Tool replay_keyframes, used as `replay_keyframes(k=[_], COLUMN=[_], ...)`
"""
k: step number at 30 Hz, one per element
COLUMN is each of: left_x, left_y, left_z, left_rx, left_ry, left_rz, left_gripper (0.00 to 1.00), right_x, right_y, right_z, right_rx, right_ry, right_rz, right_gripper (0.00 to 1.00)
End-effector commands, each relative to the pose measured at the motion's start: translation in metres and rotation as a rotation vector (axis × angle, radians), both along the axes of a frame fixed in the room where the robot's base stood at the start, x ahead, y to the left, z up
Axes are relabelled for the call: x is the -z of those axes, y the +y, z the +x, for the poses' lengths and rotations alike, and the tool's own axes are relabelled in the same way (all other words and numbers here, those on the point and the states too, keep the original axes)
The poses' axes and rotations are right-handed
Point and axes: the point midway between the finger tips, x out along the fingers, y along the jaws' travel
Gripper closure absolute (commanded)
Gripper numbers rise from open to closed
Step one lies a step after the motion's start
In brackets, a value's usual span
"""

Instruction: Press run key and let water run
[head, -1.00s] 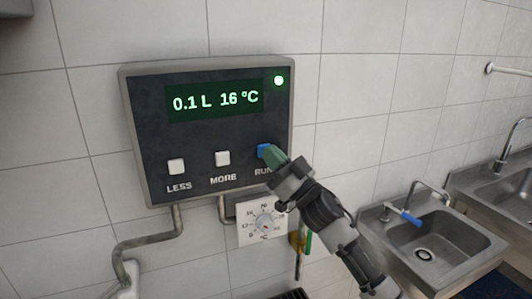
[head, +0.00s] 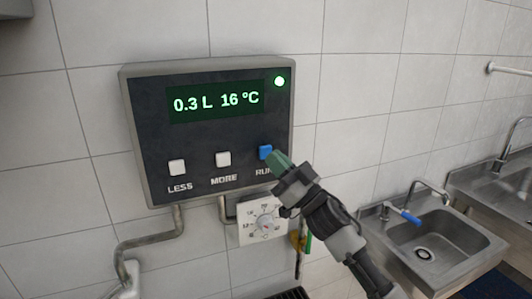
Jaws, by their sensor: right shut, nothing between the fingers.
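The water control panel (head: 200,132) is mounted on the tiled wall. My left gripper is not in view.
A temperature dial (head: 264,225) is on the wall below the panel, close under my right gripper. A pipe (head: 150,240) runs down at the left. A steel sink (head: 430,247) with a blue-handled tap stands at the right.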

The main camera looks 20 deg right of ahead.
Motion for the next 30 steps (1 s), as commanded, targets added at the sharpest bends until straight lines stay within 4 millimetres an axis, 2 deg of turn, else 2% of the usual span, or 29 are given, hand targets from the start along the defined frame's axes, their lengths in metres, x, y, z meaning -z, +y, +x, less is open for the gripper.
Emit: replay_keyframes(k=[12, 30], left_x=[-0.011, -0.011], left_y=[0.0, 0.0], left_z=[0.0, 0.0], left_rx=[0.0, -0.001], left_ry=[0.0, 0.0], left_rz=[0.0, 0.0], left_gripper=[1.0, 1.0], right_x=[0.0, 0.0], right_y=[0.002, 0.002], right_z=[-0.04, -0.044], right_rx=[0.0, -0.001], right_ry=[0.003, 0.001], right_rz=[0.001, 0.0], right_gripper=[1.0, 1.0])
